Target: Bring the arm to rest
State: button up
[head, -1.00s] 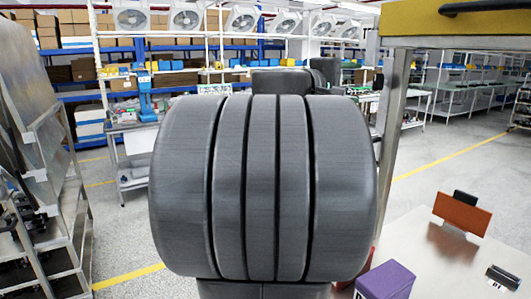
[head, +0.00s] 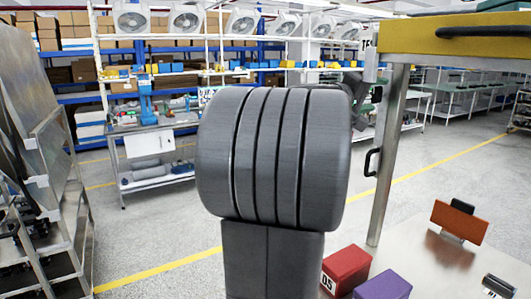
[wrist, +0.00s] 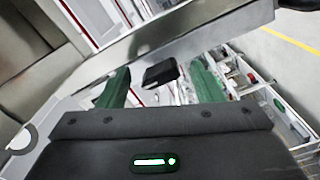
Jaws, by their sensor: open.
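My gripper (wrist: 161,82) shows in the wrist view with its two green fingers apart. A small black block-like thing (wrist: 160,73) appears between the fingers in the picture; I cannot tell how far beyond them it is. Nothing is visibly held. In the head view, my thick grey arm (head: 275,155) fills the middle, with a lower link standing upright beneath it. The arm hides most of what lies behind it, and the gripper's fingers cannot be made out there.
A metal table at the lower right holds a red box (head: 346,270), a purple box (head: 384,285), an orange panel (head: 461,221) and a small black device (head: 499,287). A metal post (head: 391,150) carries a yellow beam (head: 455,33). A metal rack (head: 45,180) stands left, with open floor between.

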jog(key=m+p, duration=0.1)
jog(key=m, duration=0.1)
jog(key=shift+r+m, duration=0.1)
jog(key=shift+m, duration=0.3)
jog(key=shift+a, duration=0.1)
jog(key=b+v, duration=0.3)
jog(key=v, duration=0.8)
jog(key=shift+s+f, duration=0.1)
jog(key=shift+f, duration=0.15)
